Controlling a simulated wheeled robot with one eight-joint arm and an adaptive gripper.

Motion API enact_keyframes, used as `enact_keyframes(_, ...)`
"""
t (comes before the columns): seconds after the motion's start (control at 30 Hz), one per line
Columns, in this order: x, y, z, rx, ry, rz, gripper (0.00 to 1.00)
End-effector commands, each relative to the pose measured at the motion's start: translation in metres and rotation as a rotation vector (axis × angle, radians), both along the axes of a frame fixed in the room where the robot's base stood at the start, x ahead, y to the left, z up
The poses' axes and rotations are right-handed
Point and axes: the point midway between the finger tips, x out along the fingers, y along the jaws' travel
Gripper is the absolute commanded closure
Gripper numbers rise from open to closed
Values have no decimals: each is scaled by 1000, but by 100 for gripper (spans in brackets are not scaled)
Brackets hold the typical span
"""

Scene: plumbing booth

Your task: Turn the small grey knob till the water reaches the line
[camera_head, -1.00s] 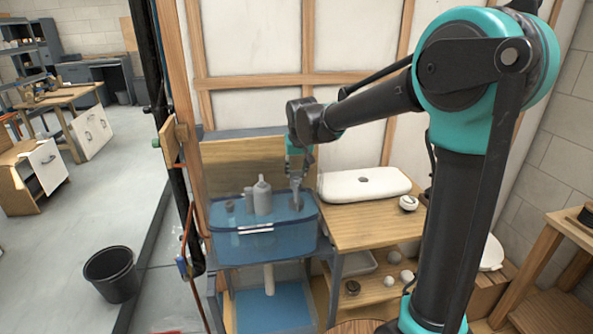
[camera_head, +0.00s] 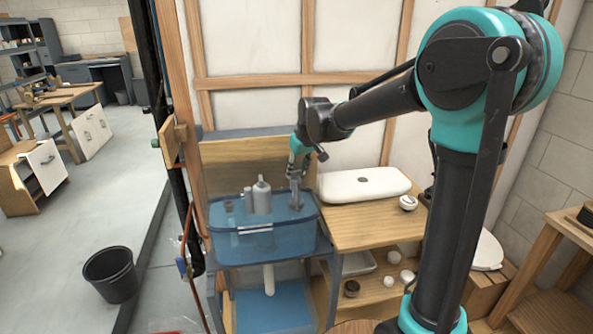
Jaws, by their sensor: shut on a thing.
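A clear blue-tinted tank (camera_head: 225,250) stands on a bench, with a pale line (camera_head: 256,230) across its front. Blue water shows through its wall; its exact level against the line is hard to tell. Inside stand a grey bottle-shaped fitting (camera_head: 262,197) and a smaller grey part beside it. My gripper (camera_head: 296,190) points down at the tank's back right, at the top of a grey upright part (camera_head: 296,202). It is shut on what seems to be the small grey knob there; the knob itself is mostly hidden by the fingers.
A black bucket (camera_head: 111,274) stands on the floor at left. A copper pipe (camera_head: 188,240) and dark post rise left of the tank.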

Motion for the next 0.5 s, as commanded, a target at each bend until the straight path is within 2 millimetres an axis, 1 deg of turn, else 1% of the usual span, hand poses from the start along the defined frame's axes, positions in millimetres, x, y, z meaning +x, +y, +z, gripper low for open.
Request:
enact_keyframes(0.13, 0, 0, 0, 0, 0, -1, 93)
enact_keyframes(0.17, 0, 0, 0, 0, 0, -1, 63)
enact_keyframes(0.3, 0, 0, 0, 0, 0, -1, 46)
enact_keyframes(0.33, 0, 0, 0, 0, 0, -1, 43)
enact_keyframes(0.5, 0, 0, 0, 0, 0, -1, 43)
